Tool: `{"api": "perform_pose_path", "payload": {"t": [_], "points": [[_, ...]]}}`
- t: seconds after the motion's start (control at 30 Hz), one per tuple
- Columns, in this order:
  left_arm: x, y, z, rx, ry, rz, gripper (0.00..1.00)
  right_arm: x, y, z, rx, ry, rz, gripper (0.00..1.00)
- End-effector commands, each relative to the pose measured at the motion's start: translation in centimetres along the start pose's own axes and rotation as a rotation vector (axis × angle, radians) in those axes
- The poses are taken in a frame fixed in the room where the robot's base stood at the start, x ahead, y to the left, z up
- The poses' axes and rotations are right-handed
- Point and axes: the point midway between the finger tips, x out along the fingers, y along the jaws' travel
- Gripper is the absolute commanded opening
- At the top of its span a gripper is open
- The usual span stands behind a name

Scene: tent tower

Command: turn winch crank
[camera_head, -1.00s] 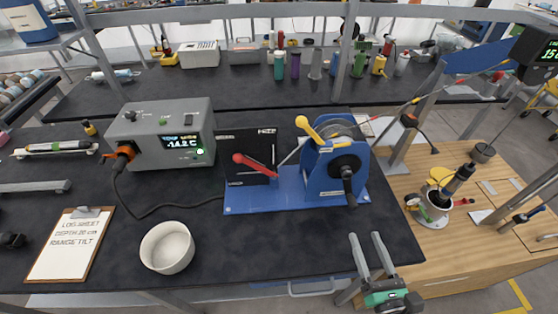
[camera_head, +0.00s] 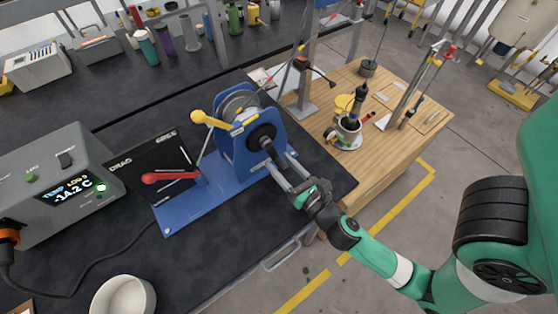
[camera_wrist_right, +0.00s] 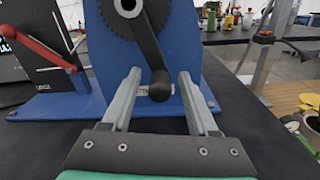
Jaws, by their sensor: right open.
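The blue winch (camera_head: 226,142) stands on its blue base plate on the black bench, and its drum shows behind the side plate. The black crank (camera_head: 263,138) is on the side facing me. In the right wrist view the crank arm (camera_wrist_right: 147,42) hangs down and its dark knob (camera_wrist_right: 160,86) lies between my finger ends. My right gripper (camera_head: 279,167) is open, its two grey fingers on either side of the knob, apart from it as far as I can tell. It also shows in the right wrist view (camera_wrist_right: 162,95). My left gripper is not in view.
A yellow lever (camera_head: 208,119) and a red lever (camera_head: 170,176) stand left of the winch. A grey box with a display (camera_head: 55,185) and a white bowl (camera_head: 123,296) are further left. A wooden table (camera_head: 390,113) with instruments is at right.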

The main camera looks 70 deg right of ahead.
Motion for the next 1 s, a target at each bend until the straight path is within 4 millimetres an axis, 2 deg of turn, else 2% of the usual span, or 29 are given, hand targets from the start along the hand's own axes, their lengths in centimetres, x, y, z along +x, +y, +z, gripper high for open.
{"api": "perform_pose_path", "payload": {"t": [0.07, 0.3, 0.4, 1.0], "points": [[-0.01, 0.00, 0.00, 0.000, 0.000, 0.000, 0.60, -0.01, 0.00, -0.01, 0.000, 0.000, 0.000, 0.58], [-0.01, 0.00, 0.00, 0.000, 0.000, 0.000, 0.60, -0.01, 0.00, 0.01, 0.000, 0.000, 0.000, 0.15], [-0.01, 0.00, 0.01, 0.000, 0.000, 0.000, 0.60, -0.01, 0.01, 0.02, 0.000, 0.000, 0.000, 0.00], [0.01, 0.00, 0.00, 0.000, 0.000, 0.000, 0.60, 0.00, 0.02, 0.14, 0.002, -0.003, 0.000, 0.00]]}}
